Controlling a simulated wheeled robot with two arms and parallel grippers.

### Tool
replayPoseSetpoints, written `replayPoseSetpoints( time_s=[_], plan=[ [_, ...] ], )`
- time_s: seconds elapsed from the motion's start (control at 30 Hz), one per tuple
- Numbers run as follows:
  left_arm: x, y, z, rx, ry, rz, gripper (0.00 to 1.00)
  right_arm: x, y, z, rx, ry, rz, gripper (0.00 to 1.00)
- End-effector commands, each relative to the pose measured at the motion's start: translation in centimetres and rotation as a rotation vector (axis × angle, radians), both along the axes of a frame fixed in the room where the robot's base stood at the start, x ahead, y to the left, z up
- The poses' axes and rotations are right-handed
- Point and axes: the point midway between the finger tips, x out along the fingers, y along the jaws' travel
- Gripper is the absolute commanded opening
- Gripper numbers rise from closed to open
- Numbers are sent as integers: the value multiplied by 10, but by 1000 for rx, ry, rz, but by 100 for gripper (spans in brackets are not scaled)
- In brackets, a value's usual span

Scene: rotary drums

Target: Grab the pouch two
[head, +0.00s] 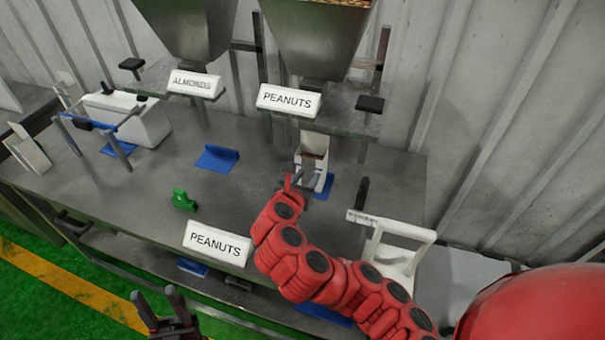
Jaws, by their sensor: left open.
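A white pouch (312,148) with a dark brown patch stands on a blue holder (328,184) below the hopper labelled PEANUTS. My red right arm reaches over the table, and my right gripper (302,180) is at the lower front of the pouch. Its fingers overlap the pouch in the picture; I cannot tell if they are closed on it. My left gripper (158,303) is open and empty at the bottom left, in front of the table's front edge. No label reading "two" is legible.
The grey table (150,190) holds an empty blue holder (217,158), a green piece (183,200) and a white machine (135,118) at left. A white frame (398,245) stands at right. PEANUTS (288,101) and ALMONDS (195,84) signs hang behind.

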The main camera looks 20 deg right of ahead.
Motion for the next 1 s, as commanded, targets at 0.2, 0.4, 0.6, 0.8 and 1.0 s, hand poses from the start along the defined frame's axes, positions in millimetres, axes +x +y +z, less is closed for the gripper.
replayPoseSetpoints(
  time_s=[0.2,0.4,0.6,0.8,1.0],
  plan=[
    [0,0,16,0,0,0,50,29,-22,-14,2,5,-3,39],
    [0,0,28,0,0,0,50,55,-40,-27,2,4,-4,39],
    [0,0,36,0,0,0,50,77,-52,-36,5,-2,1,39],
    [0,0,39,0,0,0,50,85,-57,-42,4,-3,3,39],
    [0,0,51,0,0,0,50,94,-68,-46,3,3,-1,39]
  ],
)
